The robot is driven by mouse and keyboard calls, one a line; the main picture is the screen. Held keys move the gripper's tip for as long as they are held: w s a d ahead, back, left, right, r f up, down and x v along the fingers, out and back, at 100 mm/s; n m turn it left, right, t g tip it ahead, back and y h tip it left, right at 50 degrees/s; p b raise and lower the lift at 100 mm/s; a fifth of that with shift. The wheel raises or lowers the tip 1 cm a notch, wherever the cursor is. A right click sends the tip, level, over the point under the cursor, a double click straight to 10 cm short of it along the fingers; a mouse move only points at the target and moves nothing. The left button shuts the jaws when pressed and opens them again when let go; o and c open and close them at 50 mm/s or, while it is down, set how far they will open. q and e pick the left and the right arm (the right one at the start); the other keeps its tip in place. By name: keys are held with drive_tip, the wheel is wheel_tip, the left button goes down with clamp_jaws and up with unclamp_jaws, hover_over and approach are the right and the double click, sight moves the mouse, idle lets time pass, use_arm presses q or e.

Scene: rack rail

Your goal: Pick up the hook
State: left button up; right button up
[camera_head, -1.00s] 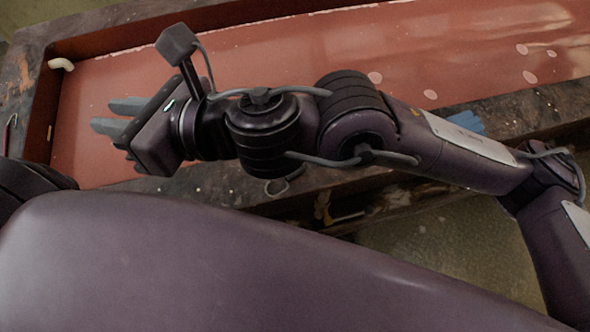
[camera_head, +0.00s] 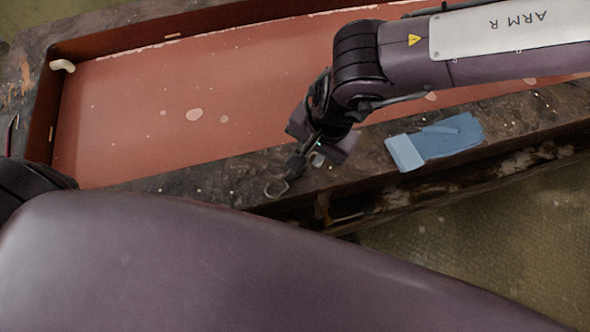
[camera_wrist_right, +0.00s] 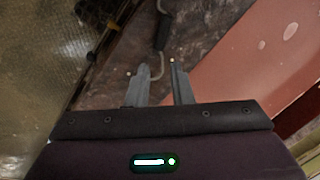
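The hook is a bent grey metal piece (camera_head: 277,188) with a dark handle (camera_head: 296,163), lying on the dark bench strip in front of the red tray. My right gripper (camera_head: 318,158) points down just right of it. My left gripper is not in view.
A long red tray (camera_head: 130,115) with raised walls lies behind. A blue glove-like cloth (camera_head: 440,140) lies on the bench (camera_head: 510,115) to the right. A pale bent piece (camera_head: 62,65) sits at the tray's left corner. A thin red item (camera_head: 12,130) lies at far left.

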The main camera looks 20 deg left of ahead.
sight(305, 169)
drive_tip(key=f, duration=0.1)
drive_tip(key=f+p, duration=0.1)
drive_tip(key=f, duration=0.1)
drive_tip(key=f+p, duration=0.1)
drive_tip(key=shift+w+a+f, duration=0.1)
drive_tip(key=shift+a+f, duration=0.15)
drive_tip(key=shift+a, duration=0.15)
drive_tip(key=shift+a+f+p, duration=0.1)
drive_tip(key=shift+f+p, duration=0.2)
drive_tip(key=shift+f, duration=0.15)
clamp_jaws()
